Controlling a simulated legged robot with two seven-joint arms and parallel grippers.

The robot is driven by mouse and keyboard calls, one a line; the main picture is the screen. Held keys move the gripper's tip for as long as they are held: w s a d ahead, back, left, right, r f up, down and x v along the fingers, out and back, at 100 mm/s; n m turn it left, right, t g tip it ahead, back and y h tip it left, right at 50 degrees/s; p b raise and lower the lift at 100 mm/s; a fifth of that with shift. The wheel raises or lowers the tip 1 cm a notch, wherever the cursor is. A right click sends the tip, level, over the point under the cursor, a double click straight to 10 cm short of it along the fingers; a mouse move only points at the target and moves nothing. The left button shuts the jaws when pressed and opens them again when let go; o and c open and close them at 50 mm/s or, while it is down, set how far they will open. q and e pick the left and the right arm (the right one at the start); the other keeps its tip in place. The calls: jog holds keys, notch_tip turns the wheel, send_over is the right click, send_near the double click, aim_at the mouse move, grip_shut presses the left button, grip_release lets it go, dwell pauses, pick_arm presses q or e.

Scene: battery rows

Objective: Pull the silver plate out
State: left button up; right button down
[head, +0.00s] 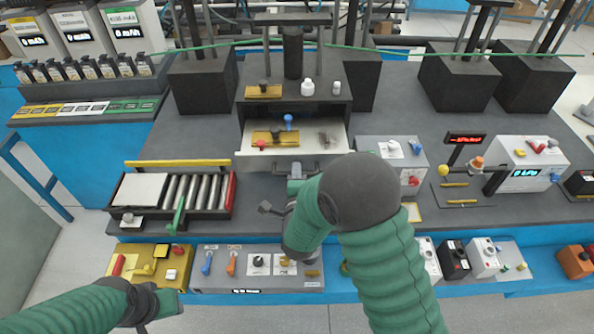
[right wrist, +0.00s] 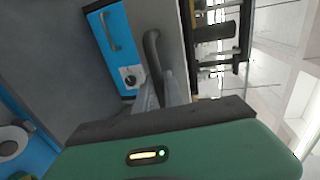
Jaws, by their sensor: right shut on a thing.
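The silver plate (head: 252,162) is a flat, pale tray-like drawer at the centre of the workbench in the head view. It sticks out from a dark-framed station and bears a yellow bar, a red knob and a blue knob. My right gripper (head: 300,170) is at its front edge, shut on its handle. In the right wrist view the curved grey handle (right wrist: 152,45) lies between the fingers, beside the plate's pale surface (right wrist: 173,35). My arm partly hides the grip in the head view. My left gripper (head: 155,305) is low at the left, away from the plate; its opening is unclear.
A grey switch box (head: 395,160) stands close on the right. Control panels (head: 258,265) line the front edge, below my right arm. Bare grey bench lies left of the plate.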

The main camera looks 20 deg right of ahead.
jog(key=shift+s+a, duration=0.25)
jog(key=shift+s, duration=0.15)
jog(key=shift+w+f, duration=0.1)
jog(key=shift+w, duration=0.05)
jog(key=c, duration=1.7)
grip_release()
jog(key=shift+o, duration=1.1)
jog(key=shift+w, duration=0.1)
